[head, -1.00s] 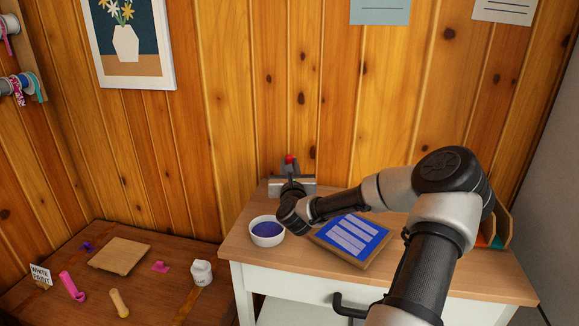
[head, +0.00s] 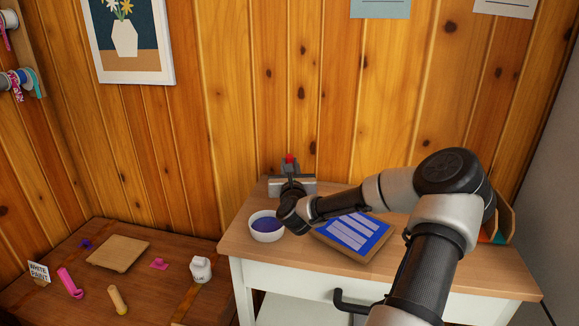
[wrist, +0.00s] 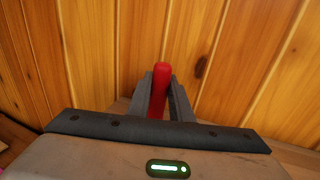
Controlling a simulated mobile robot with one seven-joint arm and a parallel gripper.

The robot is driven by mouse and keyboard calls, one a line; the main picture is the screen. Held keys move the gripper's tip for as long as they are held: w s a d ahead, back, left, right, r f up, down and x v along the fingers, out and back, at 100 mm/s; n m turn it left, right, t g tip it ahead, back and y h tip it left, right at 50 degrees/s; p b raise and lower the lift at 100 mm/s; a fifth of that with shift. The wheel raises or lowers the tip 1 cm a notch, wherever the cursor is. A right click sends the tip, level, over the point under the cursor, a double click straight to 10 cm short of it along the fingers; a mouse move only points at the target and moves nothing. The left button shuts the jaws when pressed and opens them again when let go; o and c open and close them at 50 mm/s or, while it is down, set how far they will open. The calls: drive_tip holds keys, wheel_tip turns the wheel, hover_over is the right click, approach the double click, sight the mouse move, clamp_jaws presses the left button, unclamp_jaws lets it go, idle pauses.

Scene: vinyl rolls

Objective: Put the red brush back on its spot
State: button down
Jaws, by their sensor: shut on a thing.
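The red brush (wrist: 160,80) is upright between the fingers of my gripper (wrist: 161,98) in the wrist view; only its rounded red upper end shows, and its lower part is hidden. In the head view my gripper (head: 291,164) is at the back of the wooden-topped cabinet, near the wall, with the red tip of the brush showing between the fingers. My gripper is shut on the brush. I cannot tell whether the brush touches the cabinet top or which marked spot is its own.
A white bowl with dark blue contents (head: 266,237) stands just left of my wrist. A blue-and-white board (head: 350,233) lies to the right on the cabinet top (head: 440,275).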

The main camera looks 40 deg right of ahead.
drive_tip(key=shift+c, duration=1.5)
unclamp_jaws()
drive_tip(key=shift+s+a, duration=0.1)
drive_tip(key=v, duration=0.8)
drive_tip(key=shift+s+a+p, duration=0.2)
drive_tip(key=shift+s+p, duration=0.1)
drive_tip(key=shift+s, duration=0.05)
drive_tip(key=shift+w, duration=0.1)
